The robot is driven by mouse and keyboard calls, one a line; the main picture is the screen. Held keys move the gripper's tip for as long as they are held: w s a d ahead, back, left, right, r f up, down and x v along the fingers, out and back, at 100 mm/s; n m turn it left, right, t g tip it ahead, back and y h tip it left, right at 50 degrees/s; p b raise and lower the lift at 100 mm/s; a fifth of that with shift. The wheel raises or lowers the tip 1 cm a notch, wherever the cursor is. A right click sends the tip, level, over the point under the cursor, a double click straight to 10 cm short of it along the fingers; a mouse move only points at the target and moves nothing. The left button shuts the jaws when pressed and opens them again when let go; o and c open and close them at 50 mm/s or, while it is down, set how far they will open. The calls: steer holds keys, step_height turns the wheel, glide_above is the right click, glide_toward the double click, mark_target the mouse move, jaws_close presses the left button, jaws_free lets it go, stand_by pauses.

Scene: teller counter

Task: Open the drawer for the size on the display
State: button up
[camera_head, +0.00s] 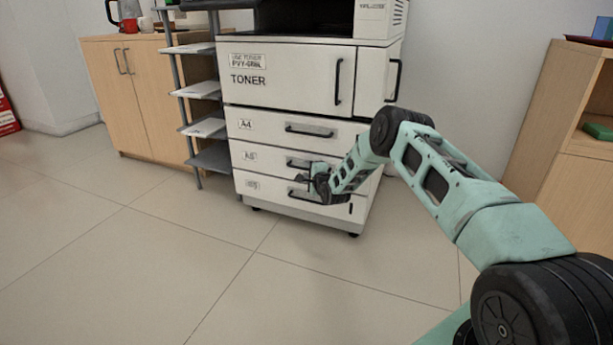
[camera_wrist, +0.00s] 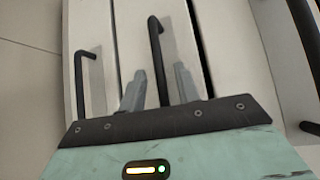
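A white copier (camera_head: 290,75) has three paper drawers, all looking shut: A4 (camera_head: 265,125) on top, A5 (camera_head: 265,160) in the middle, and a bottom drawer (camera_head: 268,191) whose label is hard to read. Each has a black bar handle. My gripper (camera_head: 308,179) is at the drawer fronts, by the middle and bottom handles. In the wrist view, my gripper (camera_wrist: 160,80) is open, its two grey fingers apart on either side of the middle handle (camera_wrist: 156,45). I cannot tell whether they touch it. No readable size display shows.
A toner door (camera_head: 290,72) with an upright handle is above the drawers. A grey shelf rack (camera_head: 178,100) and wooden cabinet (camera_head: 140,90) stand to the left, and a wooden shelf unit (camera_head: 560,110) to the right. The floor before the copier is clear.

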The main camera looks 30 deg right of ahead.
steer(key=shift+w, duration=0.7)
jaws_close()
